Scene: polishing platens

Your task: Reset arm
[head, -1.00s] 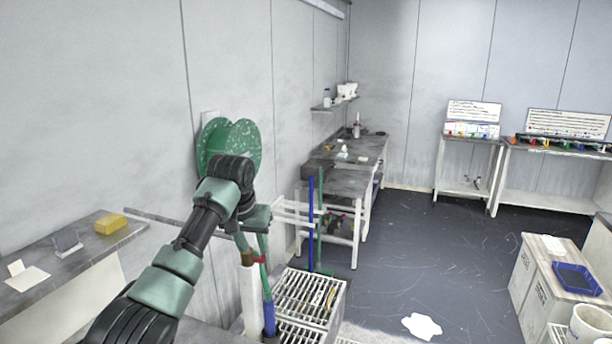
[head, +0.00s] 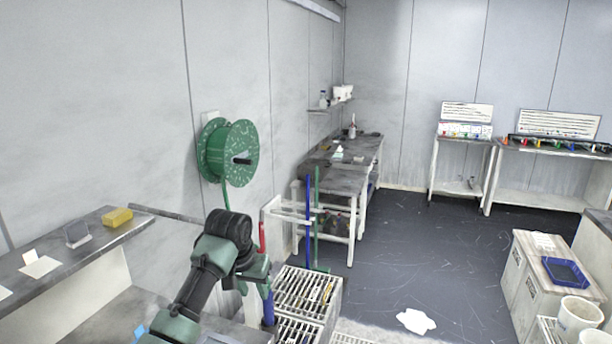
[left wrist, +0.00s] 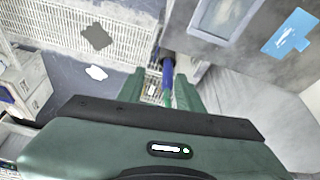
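My left arm comes in from the bottom left of the head view. Its left gripper (head: 258,290) points down beside the slatted racks. In the left wrist view its two green fingers (left wrist: 168,100) stand apart, with a gap between them. A blue upright part (left wrist: 167,72) shows beyond this gap; I see no object clearly gripped. My right gripper is in neither view.
A green hose reel (head: 215,152) hangs on the left wall. A red upright piece (head: 262,237) and slatted racks (head: 308,290) are close to my left gripper. A shelf with a yellow sponge (head: 118,217) is at left. The floor (head: 420,240) is mostly clear.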

